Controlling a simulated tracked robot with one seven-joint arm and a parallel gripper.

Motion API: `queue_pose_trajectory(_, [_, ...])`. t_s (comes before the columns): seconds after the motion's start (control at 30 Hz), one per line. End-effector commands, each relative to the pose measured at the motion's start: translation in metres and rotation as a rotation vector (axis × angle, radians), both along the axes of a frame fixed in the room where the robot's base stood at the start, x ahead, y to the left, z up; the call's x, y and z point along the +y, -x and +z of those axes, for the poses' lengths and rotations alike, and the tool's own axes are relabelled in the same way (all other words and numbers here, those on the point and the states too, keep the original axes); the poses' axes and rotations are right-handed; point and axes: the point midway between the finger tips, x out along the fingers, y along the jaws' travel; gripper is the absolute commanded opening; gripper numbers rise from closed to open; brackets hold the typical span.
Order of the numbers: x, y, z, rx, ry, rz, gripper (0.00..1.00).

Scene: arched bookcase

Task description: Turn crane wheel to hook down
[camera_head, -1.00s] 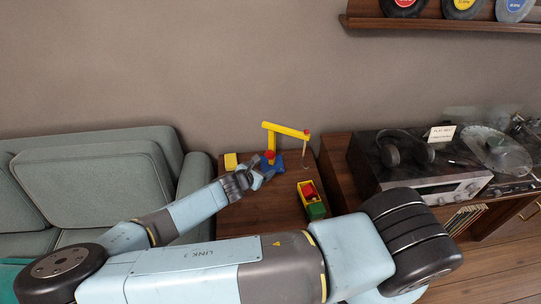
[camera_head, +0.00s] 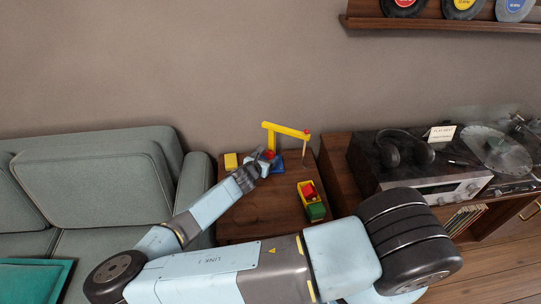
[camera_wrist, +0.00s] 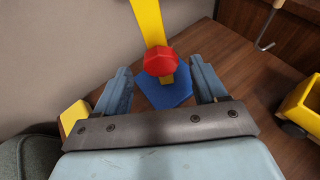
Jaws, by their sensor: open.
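The toy crane has a yellow mast and boom (camera_head: 285,128) on a blue base (camera_wrist: 165,92) and stands on the wooden side table. Its red faceted wheel (camera_wrist: 162,61) faces the wrist camera, and a bit of it shows in the head view (camera_head: 269,154). A small hook (camera_wrist: 264,42) hangs from the crane at the upper right of the wrist view. My gripper (camera_wrist: 160,66) is open, one finger on each side of the wheel, with visible gaps. In the head view my gripper (camera_head: 265,164) partly hides the crane's base.
A sofa (camera_head: 95,190) is at left, a record-player cabinet (camera_head: 430,180) at right. The wall is close behind.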

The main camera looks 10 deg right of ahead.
Motion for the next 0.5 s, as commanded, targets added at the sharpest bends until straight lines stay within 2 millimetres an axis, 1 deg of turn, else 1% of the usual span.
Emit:
queue_pose_trajectory(0.03, [-0.005,-0.007,-0.003,0.0,0.002,-0.001,0.71])
queue_pose_trajectory(0.2, [-0.015,-0.024,-0.012,0.001,0.001,-0.001,0.71])
queue_pose_trajectory(0.33, [-0.019,-0.031,-0.015,0.001,0.001,-0.001,0.71])
queue_pose_trajectory(0.5, [-0.021,-0.034,-0.017,0.0,0.0,0.0,0.71])
